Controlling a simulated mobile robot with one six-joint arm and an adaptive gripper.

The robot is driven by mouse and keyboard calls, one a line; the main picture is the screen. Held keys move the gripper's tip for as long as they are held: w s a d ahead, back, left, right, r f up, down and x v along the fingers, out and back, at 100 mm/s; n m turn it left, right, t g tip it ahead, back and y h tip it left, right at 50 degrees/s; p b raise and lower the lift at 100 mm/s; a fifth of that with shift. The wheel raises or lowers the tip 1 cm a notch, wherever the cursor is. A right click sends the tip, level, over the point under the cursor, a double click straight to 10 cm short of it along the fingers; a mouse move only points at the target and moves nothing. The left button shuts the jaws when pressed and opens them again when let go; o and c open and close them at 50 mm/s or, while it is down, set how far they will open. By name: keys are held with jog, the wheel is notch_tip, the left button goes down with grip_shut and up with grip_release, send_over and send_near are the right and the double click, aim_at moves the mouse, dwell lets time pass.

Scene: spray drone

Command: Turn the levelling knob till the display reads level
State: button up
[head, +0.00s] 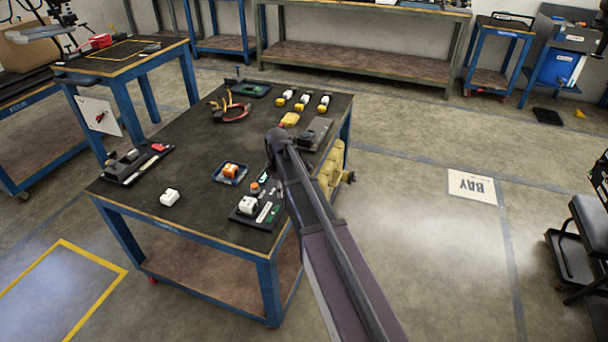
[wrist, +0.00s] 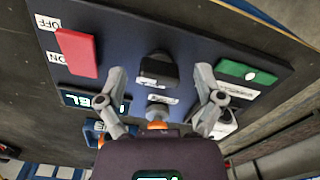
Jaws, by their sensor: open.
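In the wrist view a dark panel (wrist: 200,48) fills the middle. It carries a red switch (wrist: 76,54) marked OFF and ON, and a small lit display (wrist: 92,102) whose reading I cannot make out. A black knob-like block (wrist: 157,68) stands near its middle, with a grey round part (wrist: 157,108) below it. I cannot tell which is the levelling knob. My gripper (wrist: 160,76) is open, its fingertips apart on either side of the black block, and holds nothing. In the head view my gripper (head: 264,184) is small and partly hidden, near the workbench's front edge.
A green piece (wrist: 245,73) is on the panel's right. In the head view a white block (head: 169,198), a blue tray (head: 230,180), a second dark device (head: 125,172) and several yellow-white items share the workbench (head: 195,150). Its middle has some bare room.

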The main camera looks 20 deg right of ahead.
jog(key=shift+n, duration=1)
notch_tip(320, 180, up, 14)
jog(key=r+p, duration=0.1)
jog(key=p, duration=1.3)
jog(key=s+d+r+m+p, duration=0.1)
jog(key=s+r+m+p, duration=0.2)
jog(key=s+m, duration=0.4)
jog(key=s+d+r+m+p, duration=0.1)
jog(key=s+r+m+p, duration=0.2)
jog(key=s+m, duration=0.5)
jog(key=shift+s+r+m+p, duration=0.35)
jog(key=shift+s+p, duration=0.5)
jog(key=shift+s, duration=2)
jog(key=shift+d+r, duration=0.1)
jog(key=shift+s+d+r+m+p, duration=0.1)
jog(key=shift+s+r+m+p, duration=0.2)
jog(key=shift+s+m, duration=0.35)
